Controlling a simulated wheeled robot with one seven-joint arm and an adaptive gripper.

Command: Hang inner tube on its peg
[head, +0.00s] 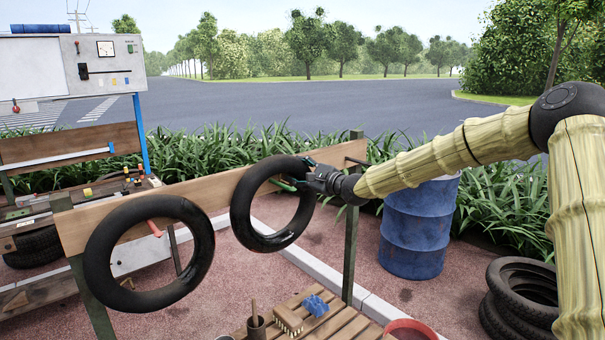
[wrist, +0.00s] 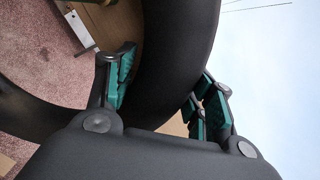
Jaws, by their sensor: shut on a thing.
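A black inner tube (head: 240,211) is held upright in front of the wooden board (head: 212,192). My gripper (head: 298,174) is shut on the right side of its ring. In the wrist view the tube (wrist: 178,45) passes between the green-padded fingers of my gripper (wrist: 163,82). Another black tube (head: 97,262) hangs on the left part of the board, with a red peg (head: 154,229) showing through its hole. A dark peg (head: 357,161) sticks out near the board's right end. Whether a peg lies behind the held tube or my fingers is hidden.
Green posts (head: 350,232) carry the board. A blue barrel (head: 418,228) and stacked tyres (head: 520,298) stand to the right. A slatted wooden top (head: 345,318) with a brush (head: 288,320) and a blue item (head: 315,305) is below. A workbench cart (head: 75,145) stands at left.

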